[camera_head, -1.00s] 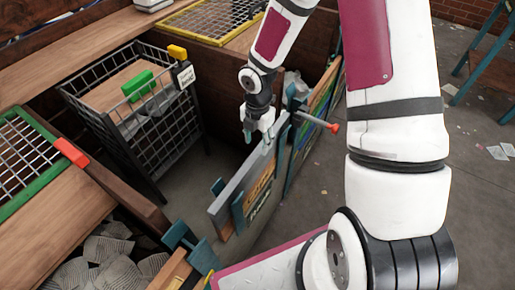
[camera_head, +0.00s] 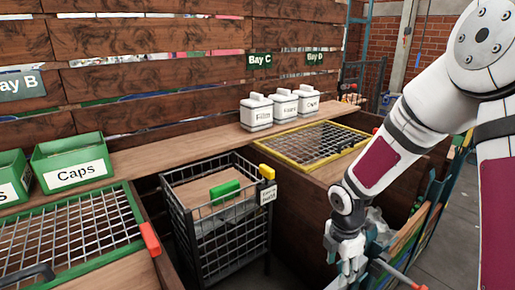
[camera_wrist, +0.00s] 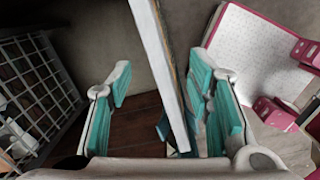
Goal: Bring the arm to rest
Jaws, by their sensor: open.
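My gripper (camera_head: 352,268) hangs low at the right of the cage, at the bottom of the head view. Its teal-padded fingers are open in the wrist view (camera_wrist: 168,100). The pale edge of a flat panel (camera_wrist: 163,62) runs between the fingers there. The left finger is clear of the panel; the right finger is close beside it, and I cannot tell whether they touch. My arm comes down from the upper right and is bent.
A wire cage (camera_head: 228,248) holding a green block (camera_head: 226,188) stands left of my gripper. A yellow-edged mesh hatch (camera_head: 310,143) is behind. Upright boards (camera_head: 428,215) stand to the right.

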